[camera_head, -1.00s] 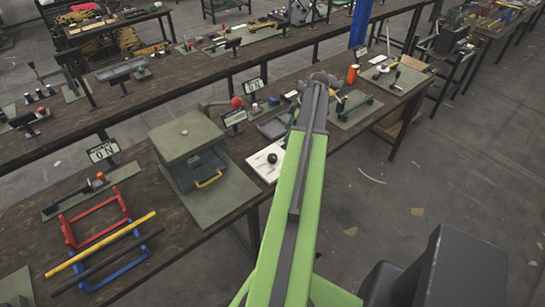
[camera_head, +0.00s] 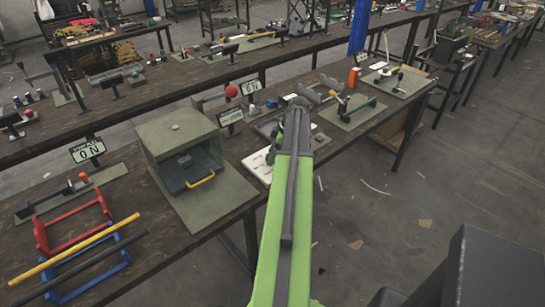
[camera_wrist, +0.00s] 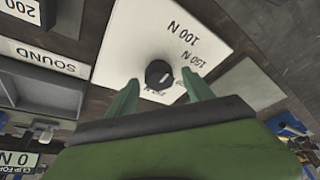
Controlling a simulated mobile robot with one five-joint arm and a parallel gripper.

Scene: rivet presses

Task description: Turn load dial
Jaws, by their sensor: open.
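The load dial is a round black knob (camera_wrist: 158,73) on a white plate (camera_wrist: 125,40) in the wrist view. The plate is marked 100 N and 150 N, with another label partly hidden near the fingers. My gripper (camera_wrist: 160,78) is open, with one green finger at each side of the knob's near edge. I cannot tell whether the fingers touch it. A light mark shows on the knob's lower right. In the head view the white plate (camera_head: 257,168) lies partly behind my arm, with the knob not clearly visible.
A grey-green box press (camera_head: 180,135) with a yellow handle stands left of the plate. A sign and a red ball (camera_head: 231,91) stand behind it. Red and blue frames (camera_head: 70,225) with bars lie at the left. The floor at the right is mostly open.

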